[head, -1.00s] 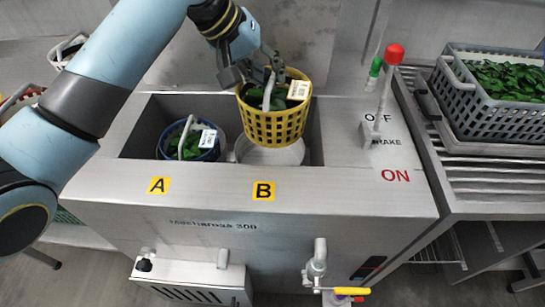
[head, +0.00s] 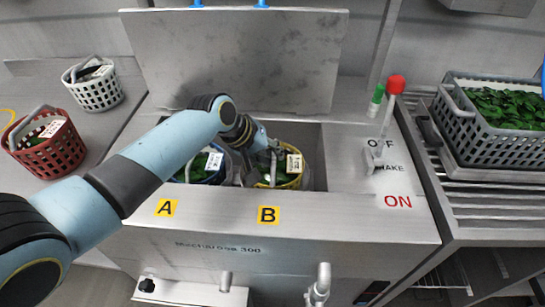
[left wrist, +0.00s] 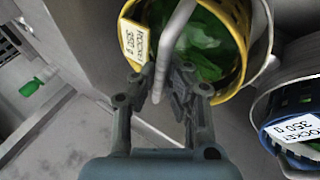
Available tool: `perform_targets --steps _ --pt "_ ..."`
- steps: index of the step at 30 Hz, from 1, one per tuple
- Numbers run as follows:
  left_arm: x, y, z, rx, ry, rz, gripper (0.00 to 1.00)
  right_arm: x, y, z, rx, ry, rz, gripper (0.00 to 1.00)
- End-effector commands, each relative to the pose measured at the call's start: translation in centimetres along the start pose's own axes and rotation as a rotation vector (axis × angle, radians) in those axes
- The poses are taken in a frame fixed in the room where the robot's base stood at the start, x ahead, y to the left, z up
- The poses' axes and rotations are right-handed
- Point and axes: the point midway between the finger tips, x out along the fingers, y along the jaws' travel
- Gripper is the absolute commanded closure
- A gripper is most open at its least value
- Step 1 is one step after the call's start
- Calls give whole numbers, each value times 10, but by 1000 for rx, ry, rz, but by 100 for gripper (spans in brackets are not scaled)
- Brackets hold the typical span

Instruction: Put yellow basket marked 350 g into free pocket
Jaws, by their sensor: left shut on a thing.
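The yellow basket (head: 296,182) holds green leaves and has a white label; in the left wrist view the basket (left wrist: 240,42) has a label reading 350 g. It is down inside the tank behind mark B (head: 268,214), with its lower part hidden by the tank's front wall. My left gripper (head: 268,158) is shut on its handle; the grip also shows in the left wrist view (left wrist: 168,85). I cannot tell whether the basket rests on the pocket's bottom. A blue basket (head: 214,178) of greens sits in the pocket behind mark A (head: 166,208), partly behind my arm. My right gripper is out of view.
A red basket (head: 62,150) and a white basket (head: 97,96) stand on the left counter. A grey crate (head: 460,120) of leaves stands on the right rack. A red-knobbed lever (head: 386,120) rises right of the tank. The raised lid (head: 290,60) stands behind.

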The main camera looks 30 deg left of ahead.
Motion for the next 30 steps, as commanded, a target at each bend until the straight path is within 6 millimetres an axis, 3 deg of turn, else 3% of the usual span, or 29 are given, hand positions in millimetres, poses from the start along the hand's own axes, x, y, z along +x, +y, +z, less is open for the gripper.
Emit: perform_targets --steps 12,13,18,26,30 --pt "5 -2 0 2 4 3 100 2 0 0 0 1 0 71" --pt "6 -3 1 1 1 1 91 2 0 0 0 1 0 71" --pt "6 -3 1 2 1 1 69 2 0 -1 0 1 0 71" --pt "5 -3 1 2 1 0 69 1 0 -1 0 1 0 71" --pt "-7 -2 0 2 3 0 69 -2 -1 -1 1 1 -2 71"
